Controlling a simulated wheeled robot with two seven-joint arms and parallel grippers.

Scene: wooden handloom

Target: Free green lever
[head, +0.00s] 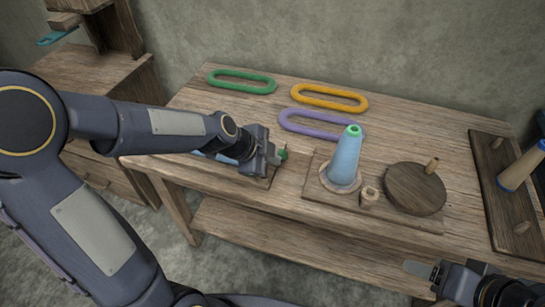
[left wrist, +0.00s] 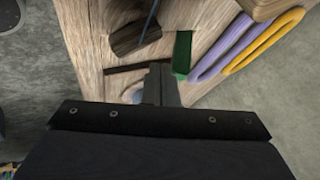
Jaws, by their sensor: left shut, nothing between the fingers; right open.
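The green lever (head: 283,154) shows as a small green piece just past my left gripper's tip, mostly hidden by the gripper in the head view. In the left wrist view the green lever (left wrist: 182,52) is an upright dark green block just right of the fingertips. My left gripper (head: 276,159) is shut and empty, low over the left part of the table. Its fingers (left wrist: 160,80) are together in the left wrist view; whether they touch the lever I cannot tell. My right gripper (head: 420,269) is open at the lower right, away from the lever.
Green (head: 241,81), orange (head: 329,97) and purple (head: 322,124) loops lie at the table's back. A blue cone (head: 346,160) stands on a board beside a round wooden disc (head: 415,188). A dark board (head: 507,205) with pegs is at right.

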